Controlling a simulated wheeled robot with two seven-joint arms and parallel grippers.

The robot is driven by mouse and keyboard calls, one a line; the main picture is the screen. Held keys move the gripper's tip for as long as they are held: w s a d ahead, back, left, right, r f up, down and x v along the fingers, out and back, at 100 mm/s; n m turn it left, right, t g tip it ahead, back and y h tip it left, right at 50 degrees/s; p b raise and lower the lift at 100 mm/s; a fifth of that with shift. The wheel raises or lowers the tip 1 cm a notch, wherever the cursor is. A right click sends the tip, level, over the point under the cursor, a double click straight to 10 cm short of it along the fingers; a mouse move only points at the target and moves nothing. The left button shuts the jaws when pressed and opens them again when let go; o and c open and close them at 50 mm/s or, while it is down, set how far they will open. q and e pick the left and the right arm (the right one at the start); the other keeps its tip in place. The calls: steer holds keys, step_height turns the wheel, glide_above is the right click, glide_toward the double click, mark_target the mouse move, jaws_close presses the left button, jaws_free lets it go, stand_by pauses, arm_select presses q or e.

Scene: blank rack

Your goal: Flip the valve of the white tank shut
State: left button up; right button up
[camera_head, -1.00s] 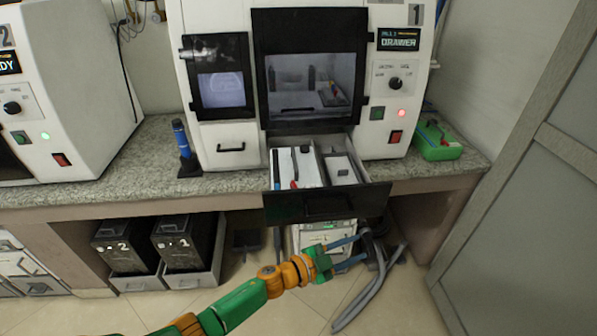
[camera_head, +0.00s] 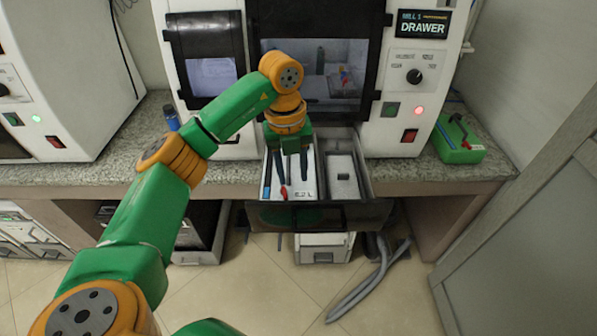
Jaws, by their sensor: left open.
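The drawer (camera_head: 322,213) of the white machine is pulled open. In its left compartment lies a white tank (camera_head: 307,185) with dark lettering at its front end. A small red lever (camera_head: 284,192), which looks like the valve handle, shows at the tank's front left. My left gripper (camera_head: 291,179) points down over this compartment. Its two dark fingers are apart, one on each side of the tank's middle, with the red lever just in front of the left finger. Nothing is seen held. The gripper body hides the rear of the tank. My right gripper is out of view.
The right compartment holds a pale block (camera_head: 342,179) with a dark slot. The white machine (camera_head: 405,95) stands behind the drawer. A green box (camera_head: 459,140) sits on the counter at right. Grey hoses (camera_head: 362,290) lie on the floor below.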

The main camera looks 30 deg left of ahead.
mark_target(285, 196)
arm_select(q)
steer(key=shift+s+a+f+n+y, duration=0.15)
steer(key=shift+a+n+y, duration=0.25)
steer(key=shift+a, duration=0.5)
steer(key=f, duration=0.1)
steer(key=f+p, duration=0.1)
steer(key=f, duration=0.3)
steer(key=shift+s+f, duration=0.15)
steer(key=shift+s, duration=0.15)
steer(key=shift+w+f, duration=0.1)
steer(key=shift+f, duration=0.15)
steer(key=shift+d, duration=0.1)
jaws_close()
